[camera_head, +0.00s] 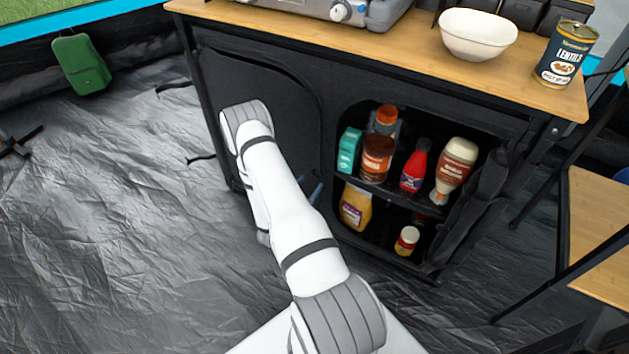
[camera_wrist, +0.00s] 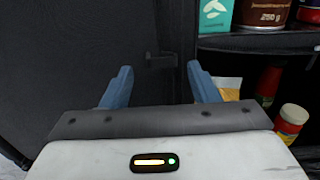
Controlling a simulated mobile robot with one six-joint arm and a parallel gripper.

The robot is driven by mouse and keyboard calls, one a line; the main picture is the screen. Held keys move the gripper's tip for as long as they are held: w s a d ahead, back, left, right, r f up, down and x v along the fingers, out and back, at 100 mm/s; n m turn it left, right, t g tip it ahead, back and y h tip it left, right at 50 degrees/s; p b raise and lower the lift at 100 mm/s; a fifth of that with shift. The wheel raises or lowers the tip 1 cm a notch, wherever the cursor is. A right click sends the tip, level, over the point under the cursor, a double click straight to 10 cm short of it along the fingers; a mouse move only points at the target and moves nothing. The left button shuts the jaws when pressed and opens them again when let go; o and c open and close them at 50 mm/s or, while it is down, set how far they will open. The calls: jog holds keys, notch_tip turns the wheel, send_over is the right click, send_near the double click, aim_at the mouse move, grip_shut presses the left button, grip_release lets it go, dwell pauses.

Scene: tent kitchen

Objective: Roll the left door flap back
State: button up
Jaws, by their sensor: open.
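The left door flap (camera_head: 275,105) is a dark fabric panel covering the left side of the kitchen unit. A curved seam or gap runs along its top and right side. It fills the left of the wrist view (camera_wrist: 70,60). A small dark tab (camera_wrist: 160,61) sits near the flap's right edge. My gripper (camera_wrist: 160,78) is open, its two blue fingers pointing at the panel with the tab between and beyond their tips. I cannot tell whether they touch it. In the head view, my arm hides the flap's lower middle, and only bits of the blue fingers show.
The right compartment is open, with bottles and jars on a shelf (camera_head: 400,194) and below it. A bowl (camera_head: 477,35) and a lentils can (camera_head: 566,56) stand on the wooden top (camera_head: 400,60). A wooden side table (camera_head: 595,215) is at right.

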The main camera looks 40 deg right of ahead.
aim_at(315, 177)
jog(key=shift+x, duration=1.75)
